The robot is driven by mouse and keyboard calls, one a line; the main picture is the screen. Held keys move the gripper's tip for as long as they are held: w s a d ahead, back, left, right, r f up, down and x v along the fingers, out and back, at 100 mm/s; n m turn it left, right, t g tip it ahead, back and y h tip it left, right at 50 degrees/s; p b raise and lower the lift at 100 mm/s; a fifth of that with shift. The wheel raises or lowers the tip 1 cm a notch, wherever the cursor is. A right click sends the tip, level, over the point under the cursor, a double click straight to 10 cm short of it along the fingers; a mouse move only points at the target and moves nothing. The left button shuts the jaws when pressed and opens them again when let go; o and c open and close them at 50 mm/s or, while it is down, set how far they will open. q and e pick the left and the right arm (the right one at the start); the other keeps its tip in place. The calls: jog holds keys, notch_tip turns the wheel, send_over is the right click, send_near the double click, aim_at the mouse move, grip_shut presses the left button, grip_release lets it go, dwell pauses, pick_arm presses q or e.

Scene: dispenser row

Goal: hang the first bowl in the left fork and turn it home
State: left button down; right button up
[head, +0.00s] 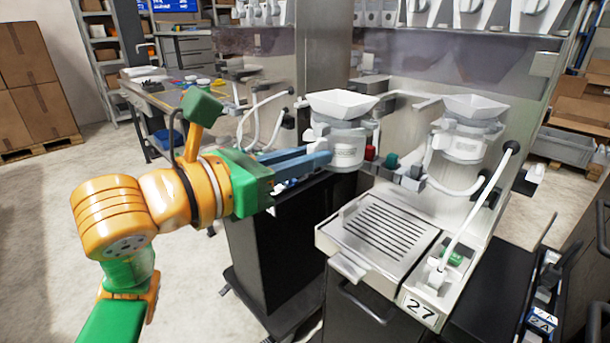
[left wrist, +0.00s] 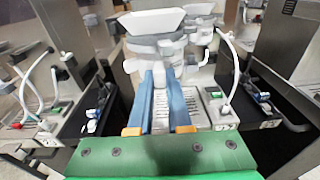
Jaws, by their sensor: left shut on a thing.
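The first bowl (head: 345,154) is a white round vessel with a square flared top. It is upright at the left side of the dispenser, and it also shows in the left wrist view (left wrist: 150,22). My left gripper (head: 325,158) reaches in from the left with its long blue fingers shut on the bowl's near side. In the left wrist view the fingertips (left wrist: 166,72) meet at a grey part below the flared top. The left fork is largely hidden behind the bowl, so I cannot tell whether the bowl is seated. My right gripper is out of view.
A similar bowl (head: 468,140) hangs at the right of the dispenser. Below is a slotted drip tray (head: 385,232) with a "27" label (head: 419,309). A white hose (head: 480,205) arches at the right.

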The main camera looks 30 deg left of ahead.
aim_at(344, 134)
pick_arm(q)
jog(key=shift+s+a+r, duration=0.1)
jog(key=shift+s+r, duration=0.1)
jog(key=shift+r, duration=0.1)
jog(key=shift+w+r, duration=0.1)
jog(key=shift+r, duration=0.1)
jog(key=x, duration=0.2)
jog(key=p+x, duration=0.1)
jog(key=x, duration=0.2)
jog(key=p+x, duration=0.1)
jog(key=x, duration=0.1)
jog(key=shift+w+r, duration=0.3)
jog(key=shift+r, duration=0.1)
jog(key=shift+w+d+f, duration=0.1)
jog(key=shift+w+d, duration=0.2)
jog(key=shift+w, duration=0.3)
jog(key=shift+s+a+f, duration=0.1)
jog(key=shift+f, duration=0.05)
